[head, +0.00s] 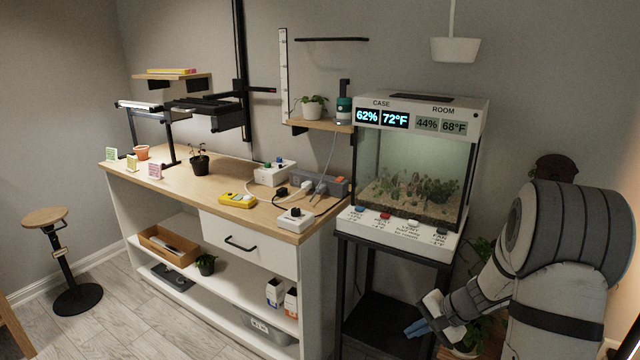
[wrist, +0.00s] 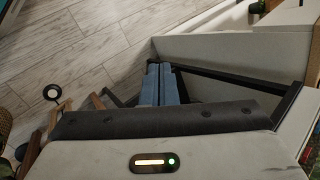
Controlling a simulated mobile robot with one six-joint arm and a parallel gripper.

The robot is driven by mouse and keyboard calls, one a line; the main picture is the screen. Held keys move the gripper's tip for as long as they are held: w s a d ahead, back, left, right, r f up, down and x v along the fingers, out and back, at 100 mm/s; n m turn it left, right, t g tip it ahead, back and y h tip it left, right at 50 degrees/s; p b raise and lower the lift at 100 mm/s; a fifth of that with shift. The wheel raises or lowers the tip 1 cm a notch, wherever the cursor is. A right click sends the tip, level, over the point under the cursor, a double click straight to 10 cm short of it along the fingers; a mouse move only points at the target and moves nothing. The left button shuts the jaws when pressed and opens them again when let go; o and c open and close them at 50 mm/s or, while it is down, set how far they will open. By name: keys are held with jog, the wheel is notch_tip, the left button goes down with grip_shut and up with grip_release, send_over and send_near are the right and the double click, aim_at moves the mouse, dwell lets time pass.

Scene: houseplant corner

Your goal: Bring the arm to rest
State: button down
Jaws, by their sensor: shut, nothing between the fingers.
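My gripper (head: 416,328) is low at the right of the head view, in front of the black stand under the glass case. Its blue fingers point down and to the left. In the wrist view my gripper (wrist: 160,84) shows its two blue fingers side by side, shut with nothing between them. My arm is folded at the right edge of the head view, its large grey shoulder partly covering the wall behind.
The glass case (head: 412,172) stands on the black stand (head: 372,312), with buttons on its front ledge. A wooden-topped bench (head: 180,184) fills the middle. A stool (head: 46,217) stands at left. A plant (head: 478,336) is partly hidden behind my arm. Floor is open at front left.

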jog(key=s+a+r+n+g+h+p, duration=0.1)
jog(key=s+a+r+n+p, duration=0.15)
jog(key=s+r, duration=0.4)
jog(key=s+a+r+n+g+h+p, duration=0.1)
jog(key=s+a+r+n+p, duration=0.2)
jog(key=r, duration=0.7)
jog(key=s+a+r+n+t+h+p, duration=0.1)
jog(key=s+a+r+n+h+p, duration=0.1)
jog(key=s+r+n+h+p, duration=0.2)
jog(key=s+r+p, duration=0.3)
jog(key=s+r, duration=0.5)
jog(key=s, duration=0.2)
jog(key=shift+r+h, duration=0.35)
jog(key=shift+h, duration=0.05)
